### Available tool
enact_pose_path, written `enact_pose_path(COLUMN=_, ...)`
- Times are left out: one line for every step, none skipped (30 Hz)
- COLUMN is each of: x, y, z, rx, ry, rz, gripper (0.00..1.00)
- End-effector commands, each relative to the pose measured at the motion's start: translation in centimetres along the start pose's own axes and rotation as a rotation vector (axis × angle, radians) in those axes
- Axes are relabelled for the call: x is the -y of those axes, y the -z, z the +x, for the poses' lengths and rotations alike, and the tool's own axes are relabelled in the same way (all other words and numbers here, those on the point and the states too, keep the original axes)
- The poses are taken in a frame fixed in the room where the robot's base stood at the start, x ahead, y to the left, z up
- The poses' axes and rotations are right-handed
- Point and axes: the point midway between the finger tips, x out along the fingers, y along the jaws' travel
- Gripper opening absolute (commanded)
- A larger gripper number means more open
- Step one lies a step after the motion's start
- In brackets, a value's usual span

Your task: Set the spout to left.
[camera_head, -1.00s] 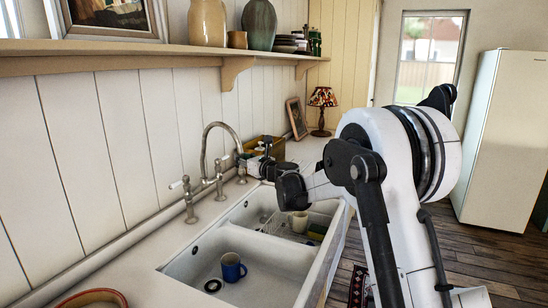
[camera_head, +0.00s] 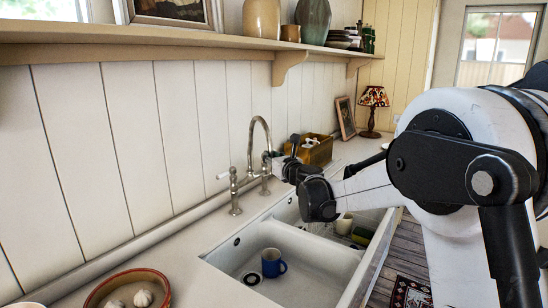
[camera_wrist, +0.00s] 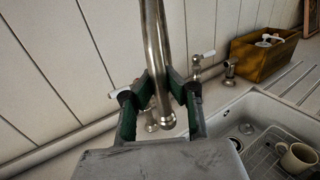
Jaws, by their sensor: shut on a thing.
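The spout (camera_head: 262,122) is a tall silver gooseneck on a two-handled tap behind the white sink (camera_head: 330,255). In the wrist view the spout (camera_wrist: 156,45) comes down between my gripper's green-lined fingers (camera_wrist: 160,84), and its round tip hangs just below them. My gripper (camera_head: 270,160) is shut on the spout near its outlet end. In the head view my dark wrist covers part of the tap and the gripper's fingers are small. The tap's left valve (camera_head: 234,190) has a white lever; a white lever (camera_wrist: 208,54) also shows at right in the wrist view.
A blue mug (camera_head: 272,263) stands in the near basin. A pale mug (camera_head: 344,223) is in the far basin. A wooden box (camera_head: 316,152) stands behind the sink, with a lamp (camera_head: 373,105) beyond. A wall shelf (camera_head: 180,42) runs above. A bowl (camera_head: 100,283) is at the near left.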

Motion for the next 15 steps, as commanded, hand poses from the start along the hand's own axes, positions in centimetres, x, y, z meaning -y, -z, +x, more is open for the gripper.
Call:
enact_pose_path(x=-0.05, y=0.2, z=-0.18, rx=-0.001, ry=-0.001, rz=-0.002, gripper=0.0)
enact_pose_path(x=-0.06, y=0.2, z=-0.18, rx=-0.001, ry=-0.001, rz=-0.002, gripper=0.0)
enact_pose_path(x=-0.06, y=0.2, z=-0.19, rx=-0.001, ry=-0.001, rz=-0.002, gripper=0.0)
enact_pose_path(x=-0.06, y=0.2, z=-0.19, rx=-0.001, ry=-0.001, rz=-0.002, gripper=0.0)
enact_pose_path(x=-0.05, y=0.2, z=-0.19, rx=-0.001, ry=-0.001, rz=-0.002, gripper=0.0)
enact_pose_path(x=-0.05, y=0.21, z=-0.2, rx=-0.001, ry=-0.001, rz=-0.002, gripper=0.0)
enact_pose_path(x=-0.05, y=0.21, z=-0.2, rx=-0.001, ry=-0.001, rz=-0.002, gripper=0.0)
enact_pose_path(x=-0.05, y=0.21, z=-0.2, rx=-0.001, ry=-0.001, rz=-0.002, gripper=0.0)
enact_pose_path(x=-0.05, y=0.22, z=-0.2, rx=-0.001, ry=-0.001, rz=-0.002, gripper=0.0)
enact_pose_path(x=-0.05, y=0.22, z=-0.21, rx=-0.001, ry=-0.001, rz=-0.002, gripper=0.07)
enact_pose_path(x=-0.04, y=0.22, z=-0.21, rx=-0.001, ry=-0.001, rz=-0.002, gripper=0.12)
enact_pose_path(x=-0.03, y=0.21, z=-0.19, rx=-0.001, ry=0.0, rz=-0.002, gripper=0.17)
enact_pose_path(x=-0.03, y=0.2, z=-0.18, rx=-0.001, ry=0.0, rz=-0.002, gripper=0.21)
enact_pose_path(x=-0.03, y=0.18, z=-0.17, rx=-0.001, ry=0.0, rz=-0.002, gripper=0.25)
enact_pose_path(x=-0.03, y=0.17, z=-0.15, rx=0.0, ry=0.0, rz=-0.002, gripper=0.3)
